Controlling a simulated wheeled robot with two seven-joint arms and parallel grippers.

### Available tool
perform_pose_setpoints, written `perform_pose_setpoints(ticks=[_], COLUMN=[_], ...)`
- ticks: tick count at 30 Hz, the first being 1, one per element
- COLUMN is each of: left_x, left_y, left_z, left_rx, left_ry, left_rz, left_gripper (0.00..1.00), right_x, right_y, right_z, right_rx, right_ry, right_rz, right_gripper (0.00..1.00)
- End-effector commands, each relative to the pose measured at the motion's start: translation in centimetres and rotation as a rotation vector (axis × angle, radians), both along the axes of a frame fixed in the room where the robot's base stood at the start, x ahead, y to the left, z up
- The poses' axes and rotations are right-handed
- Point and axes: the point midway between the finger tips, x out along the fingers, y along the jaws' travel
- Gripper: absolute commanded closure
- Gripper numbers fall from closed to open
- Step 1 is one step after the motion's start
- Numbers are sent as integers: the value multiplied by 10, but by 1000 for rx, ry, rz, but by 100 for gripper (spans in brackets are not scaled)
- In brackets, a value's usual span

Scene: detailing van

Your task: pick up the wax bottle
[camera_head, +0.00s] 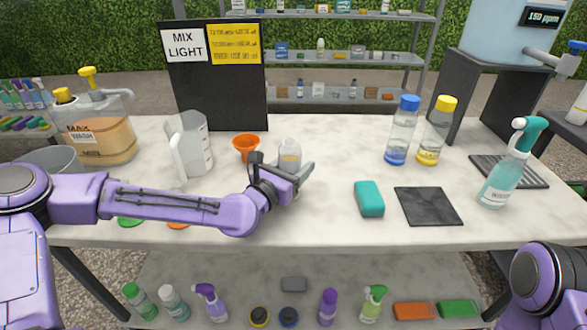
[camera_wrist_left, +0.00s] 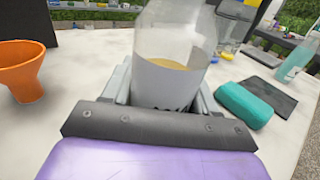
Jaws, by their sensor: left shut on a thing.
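My left gripper (camera_head: 284,176) is shut on a clear bottle (camera_head: 290,155) with a white label and some yellowish content, near the middle of the marble table (camera_head: 330,215). In the left wrist view the bottle (camera_wrist_left: 172,72) stands upright between the fingers. Its label lettering is mostly hidden by the gripper, so I cannot read whether it is the wax bottle. I cannot tell whether its base touches the table. My right gripper is not in view; only part of my right arm shows at the lower right.
An orange funnel (camera_head: 246,147) and a clear pitcher (camera_head: 190,145) stand left of the bottle. A teal sponge (camera_head: 369,199) and a dark square pad (camera_head: 428,206) lie to the right. Blue-capped (camera_head: 402,130) and yellow-capped (camera_head: 436,132) bottles and a spray bottle (camera_head: 505,170) stand farther right.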

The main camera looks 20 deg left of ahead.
Motion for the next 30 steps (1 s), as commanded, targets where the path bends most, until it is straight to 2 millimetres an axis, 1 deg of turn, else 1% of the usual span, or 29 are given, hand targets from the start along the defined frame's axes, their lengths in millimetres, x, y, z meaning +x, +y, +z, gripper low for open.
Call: perform_pose_setpoints(ticks=[4, 5, 8, 11, 12, 15, 19, 24, 30], left_x=[0, -5, -24, -45, -57, -81, -104, -118, -120], left_y=[0, -4, -15, -28, -35, -50, -64, -72, -73], left_z=[30, 36, 62, 91, 93, 105, 116, 123, 124], left_rx=[-2, -3, -4, -1, 0, 1, 2, 0, -1], left_ry=[-8, -7, -8, -10, -6, -6, -4, -2, -2], left_rz=[0, -3, -5, -6, -8, -7, -4, -1, -1], left_gripper=[86, 86, 86, 86, 86, 86, 86, 86, 86], right_x=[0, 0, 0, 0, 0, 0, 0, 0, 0], right_y=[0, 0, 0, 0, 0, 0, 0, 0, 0], right_z=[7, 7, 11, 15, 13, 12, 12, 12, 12], right_rx=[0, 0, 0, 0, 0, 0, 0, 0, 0], right_ry=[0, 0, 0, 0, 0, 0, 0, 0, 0], right_rz=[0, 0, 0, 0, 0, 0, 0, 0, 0], right_gripper=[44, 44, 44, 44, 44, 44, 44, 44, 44])
